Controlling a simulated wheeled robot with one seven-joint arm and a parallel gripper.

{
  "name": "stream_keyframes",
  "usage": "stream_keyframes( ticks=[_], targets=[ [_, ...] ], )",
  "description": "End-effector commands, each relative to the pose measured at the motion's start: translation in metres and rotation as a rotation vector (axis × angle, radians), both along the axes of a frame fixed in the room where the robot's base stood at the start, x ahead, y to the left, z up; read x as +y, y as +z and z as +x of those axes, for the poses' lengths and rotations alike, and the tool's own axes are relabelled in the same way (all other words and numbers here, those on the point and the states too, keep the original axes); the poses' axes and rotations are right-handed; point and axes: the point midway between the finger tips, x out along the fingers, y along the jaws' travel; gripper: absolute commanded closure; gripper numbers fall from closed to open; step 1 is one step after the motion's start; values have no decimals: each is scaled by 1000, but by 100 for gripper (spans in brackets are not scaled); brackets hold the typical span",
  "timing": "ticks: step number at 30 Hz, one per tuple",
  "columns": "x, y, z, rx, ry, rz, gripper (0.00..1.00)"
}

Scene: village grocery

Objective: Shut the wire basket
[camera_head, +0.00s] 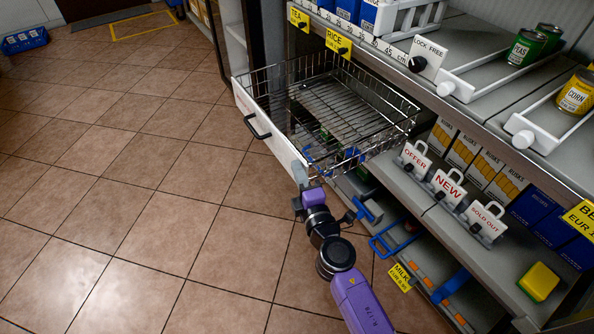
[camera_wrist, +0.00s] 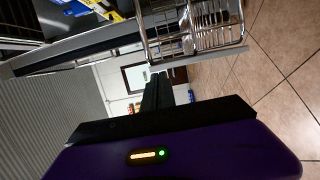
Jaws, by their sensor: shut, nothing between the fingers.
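The wire basket (camera_head: 340,105) is a chrome wire drawer with a white front panel (camera_head: 262,128) and a black handle (camera_head: 257,127). It stands pulled out from the shelf unit, over the floor, and looks empty. My gripper (camera_head: 302,180) is shut at the near right end of the front panel, away from the handle. I cannot tell whether it touches the panel. In the wrist view the basket's wires (camera_wrist: 195,35) show at the top, beyond the dark fingers.
Shelf boards with cans (camera_head: 527,48) and sign holders (camera_head: 413,158) stand on the right. Below the basket are a blue handle (camera_head: 385,245) and a milk label (camera_head: 401,277). The tiled floor (camera_head: 130,170) on the left is clear. A blue crate (camera_head: 25,40) lies far left.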

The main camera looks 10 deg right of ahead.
Motion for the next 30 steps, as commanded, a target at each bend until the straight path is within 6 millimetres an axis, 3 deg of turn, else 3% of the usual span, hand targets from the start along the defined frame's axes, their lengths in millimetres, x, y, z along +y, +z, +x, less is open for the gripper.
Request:
stream_keyframes(
  ticks=[8,24,30],
  targets=[
    [-30,0,10,2,-7,0,100],
    [-188,2,61,-1,-11,1,100],
    [-230,0,74,-1,-8,0,100]
  ],
)
